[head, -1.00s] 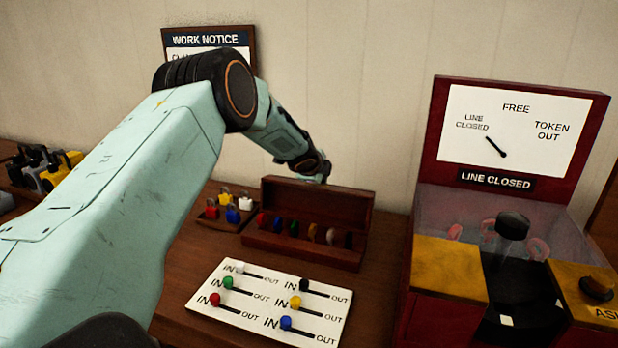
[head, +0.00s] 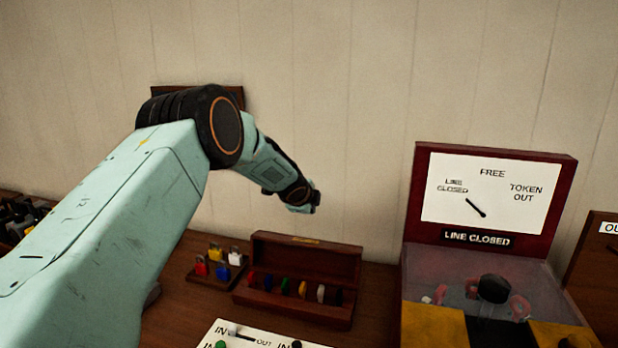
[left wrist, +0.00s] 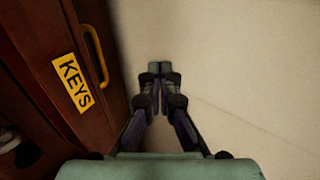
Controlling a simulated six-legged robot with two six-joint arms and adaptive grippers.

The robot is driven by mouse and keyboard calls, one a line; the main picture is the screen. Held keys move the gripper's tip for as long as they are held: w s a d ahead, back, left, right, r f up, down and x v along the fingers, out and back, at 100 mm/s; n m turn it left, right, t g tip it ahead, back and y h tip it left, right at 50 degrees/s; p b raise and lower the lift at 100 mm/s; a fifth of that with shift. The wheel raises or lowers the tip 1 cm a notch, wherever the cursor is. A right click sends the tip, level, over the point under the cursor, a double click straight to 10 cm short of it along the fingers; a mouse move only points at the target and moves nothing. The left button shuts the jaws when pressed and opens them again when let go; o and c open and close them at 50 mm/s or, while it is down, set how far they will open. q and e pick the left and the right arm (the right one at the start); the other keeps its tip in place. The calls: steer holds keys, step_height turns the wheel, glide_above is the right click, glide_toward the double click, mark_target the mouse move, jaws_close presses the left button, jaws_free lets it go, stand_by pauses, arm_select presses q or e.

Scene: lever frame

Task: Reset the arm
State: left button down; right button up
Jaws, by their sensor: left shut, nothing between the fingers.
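My left arm comes in from the left in the head view, its dark wrist end above the open wooden box and in front of the wall. The fingers are hard to make out there. In the left wrist view my left gripper (left wrist: 158,70) is shut and empty, its fingertips together against a pale wall. Left of it is a dark red-brown wooden surface with a yellow KEYS label (left wrist: 73,82) and a yellow handle (left wrist: 95,55); the fingers look apart from both. My right gripper is not in view.
An open wooden box (head: 345,268) holds several coloured pieces. A small tray (head: 205,279) of padlocks stands left of it. The lever board (head: 262,333) is cut off below. A red machine (head: 560,215) at right reads LINE CLOSED; a wooden piece (head: 592,255) stands beyond it.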

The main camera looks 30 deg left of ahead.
arm_select(q)
step_height(320, 180, up, 6)
steer(key=p, duration=0.3)
steer(key=shift+w+r, duration=0.15)
step_height(320, 180, up, 10)
steer(key=p, duration=1)
steer(key=shift+s, duration=0.2)
